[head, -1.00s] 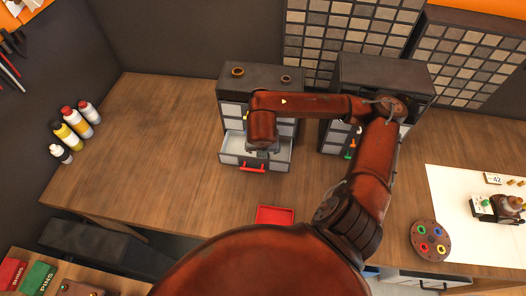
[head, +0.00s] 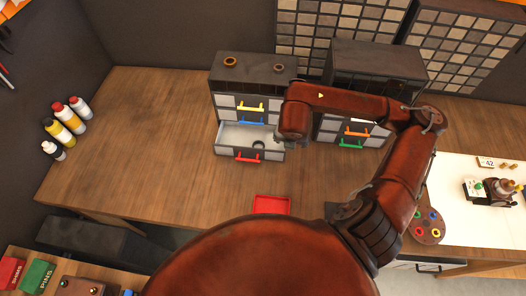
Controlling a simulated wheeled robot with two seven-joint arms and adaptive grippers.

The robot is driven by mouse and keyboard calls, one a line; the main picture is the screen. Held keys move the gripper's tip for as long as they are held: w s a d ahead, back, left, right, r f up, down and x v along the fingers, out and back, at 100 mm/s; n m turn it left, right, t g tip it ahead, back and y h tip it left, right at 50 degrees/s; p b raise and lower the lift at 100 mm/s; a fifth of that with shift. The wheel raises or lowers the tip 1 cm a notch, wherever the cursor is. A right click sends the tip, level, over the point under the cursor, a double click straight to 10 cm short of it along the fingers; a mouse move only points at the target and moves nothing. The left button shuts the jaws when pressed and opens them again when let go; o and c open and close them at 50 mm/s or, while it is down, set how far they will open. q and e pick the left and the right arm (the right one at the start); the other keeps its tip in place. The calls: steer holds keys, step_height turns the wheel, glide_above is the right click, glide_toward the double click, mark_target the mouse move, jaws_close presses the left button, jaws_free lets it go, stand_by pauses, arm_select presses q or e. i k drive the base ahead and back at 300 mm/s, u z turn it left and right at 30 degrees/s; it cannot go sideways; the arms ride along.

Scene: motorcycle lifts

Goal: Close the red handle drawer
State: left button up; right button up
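The red handle drawer (head: 228,151) is the bottom drawer of the left small cabinet (head: 222,73). It is pulled out, with its red handle (head: 248,157) at the front. A dark ring (head: 258,144) lies inside it towards the right. My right gripper (head: 284,138) is at the drawer's right edge, mostly hidden under the red wrist. Whether its fingers are open or shut, or touch the drawer, cannot be made out. My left gripper is not in view.
Drawers with yellow and blue handles above look shut. A second cabinet (head: 375,62) with orange and green handles stands to the right, behind my arm. A red tray (head: 271,205) lies in front. Several bottles (head: 62,135) stand left; the wooden table between is clear.

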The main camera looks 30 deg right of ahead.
mark_target(233, 139)
steer(key=z, duration=0.85)
